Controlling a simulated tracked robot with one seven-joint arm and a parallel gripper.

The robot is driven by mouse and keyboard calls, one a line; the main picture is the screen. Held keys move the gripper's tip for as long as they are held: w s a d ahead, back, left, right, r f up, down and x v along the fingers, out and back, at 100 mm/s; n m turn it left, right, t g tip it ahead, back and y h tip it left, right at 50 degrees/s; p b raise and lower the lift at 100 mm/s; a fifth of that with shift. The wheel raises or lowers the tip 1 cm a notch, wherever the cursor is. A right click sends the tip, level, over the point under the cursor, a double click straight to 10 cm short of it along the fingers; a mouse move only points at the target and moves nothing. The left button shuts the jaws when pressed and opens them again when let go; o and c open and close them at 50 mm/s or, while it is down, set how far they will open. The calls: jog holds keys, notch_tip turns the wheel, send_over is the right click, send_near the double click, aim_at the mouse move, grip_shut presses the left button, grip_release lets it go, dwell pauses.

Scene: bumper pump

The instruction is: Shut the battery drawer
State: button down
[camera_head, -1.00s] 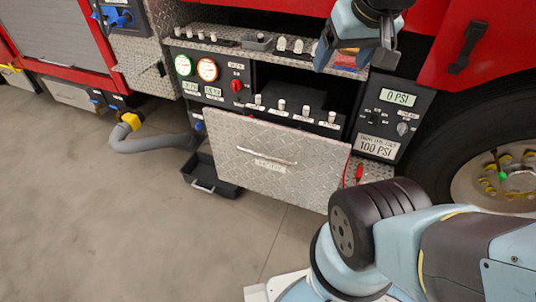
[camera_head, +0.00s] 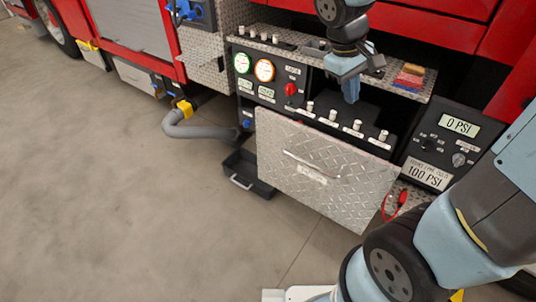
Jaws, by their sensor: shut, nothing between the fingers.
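The battery drawer (camera_head: 335,188) shows as a diamond-plate metal front with a pale handle and a small label. It stands out from the truck's panel, with a dark opening behind its top edge. My gripper (camera_head: 351,92) is shut and empty. It points down in front of the shelf, above and behind the drawer front's top edge, near the row of knobs (camera_head: 346,124). Whether it touches anything there cannot be told.
A black tray (camera_head: 247,175) sits on the floor left of the drawer. A grey hose (camera_head: 200,132) with a yellow coupling is further left. A pressure panel (camera_head: 447,140) and red clamp (camera_head: 402,198) are at right. Sponges (camera_head: 409,77) lie on the shelf. The left floor is clear.

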jog(key=w+a+f+n+t+h, duration=0.25)
jog(key=a+f+n, duration=0.25)
jog(key=a+f, duration=0.3)
jog(key=w+a+f+n+t+h, duration=0.15)
jog(key=a+f+n+h, duration=0.35)
jog(key=f, duration=0.5)
jog(key=w+a+f+n+t+h, duration=0.25)
jog(key=a+f+n, duration=0.25)
jog(key=a+f, duration=0.3)
jog(key=n+t+y, duration=0.3)
jog(key=n+t, duration=0.5)
send_near(272, 149)
jog(key=x, duration=0.5)
jog(key=shift+w+d+r, duration=0.1)
jog(key=shift+d+r, duration=0.1)
jog(key=shift+d, duration=0.1)
jog(key=shift+w+d, duration=0.35)
jog(key=shift+w, duration=0.2)
